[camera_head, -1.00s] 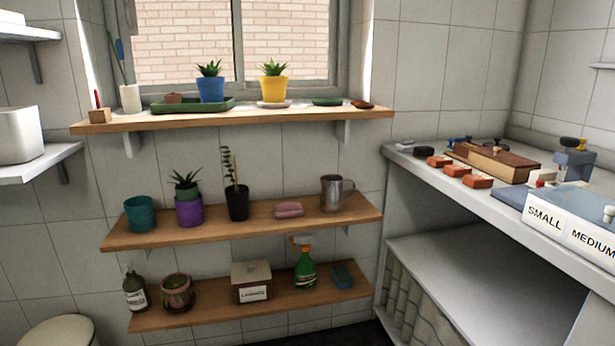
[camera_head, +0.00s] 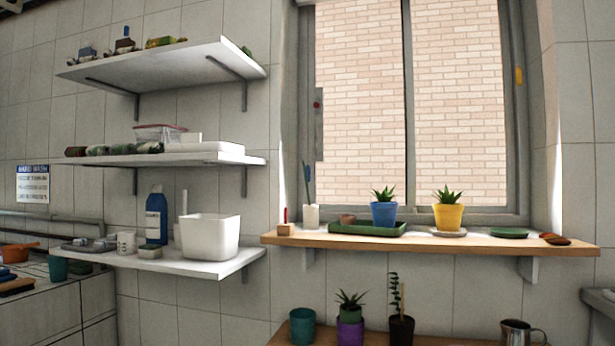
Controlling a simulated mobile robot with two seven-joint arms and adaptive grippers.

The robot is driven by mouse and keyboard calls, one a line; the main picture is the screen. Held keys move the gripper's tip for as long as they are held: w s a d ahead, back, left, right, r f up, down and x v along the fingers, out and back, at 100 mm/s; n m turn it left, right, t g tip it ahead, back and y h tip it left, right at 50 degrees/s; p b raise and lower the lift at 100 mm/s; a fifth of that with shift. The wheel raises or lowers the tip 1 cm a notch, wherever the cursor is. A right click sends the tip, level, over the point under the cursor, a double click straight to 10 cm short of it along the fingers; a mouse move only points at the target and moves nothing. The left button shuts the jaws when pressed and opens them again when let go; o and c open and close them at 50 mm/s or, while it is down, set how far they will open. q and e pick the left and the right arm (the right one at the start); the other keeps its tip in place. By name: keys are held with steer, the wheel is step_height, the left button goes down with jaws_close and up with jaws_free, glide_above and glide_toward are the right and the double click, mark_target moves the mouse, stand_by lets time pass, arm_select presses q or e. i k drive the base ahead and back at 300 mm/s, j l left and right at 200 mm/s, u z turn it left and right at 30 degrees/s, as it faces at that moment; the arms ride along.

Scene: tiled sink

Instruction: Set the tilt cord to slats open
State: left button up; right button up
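The window (camera_head: 411,110) fills the upper right of the head view, with a brick wall behind its glass. I cannot make out a tilt cord or blind slats. A narrow grey strip with a small red spot (camera_head: 318,122) is at the window's left side. A small yellow piece (camera_head: 519,76) is on the right side of the frame; what these two are is too small to tell. Neither of my grippers is in view.
A wooden sill shelf (camera_head: 440,243) below the window holds a blue pot (camera_head: 384,214), a yellow pot (camera_head: 448,215) and a green tray (camera_head: 366,229). White wall shelves (camera_head: 160,68) with bottles and a white bin (camera_head: 208,237) stand to the left.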

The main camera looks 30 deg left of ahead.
mark_target(518, 71)
steer(key=i+l, duration=0.15)
steer(key=i, duration=0.2)
steer(key=i+l, duration=0.15)
steer(key=i, duration=0.2)
steer(key=i+l, duration=0.2)
steer(key=i, duration=0.2)
steer(key=k+z, duration=0.25)
steer(key=k+l+z, duration=0.15)
steer(key=k+z, duration=0.15)
steer(key=k, duration=0.15)
steer(key=j+z, duration=0.15)
steer(key=z, duration=0.2)
steer(key=k+j+z, duration=0.1)
steer(key=z, duration=0.3)
steer(key=k+j+z, duration=0.1)
steer(key=z, duration=0.25)
steer(key=j, duration=0.1)
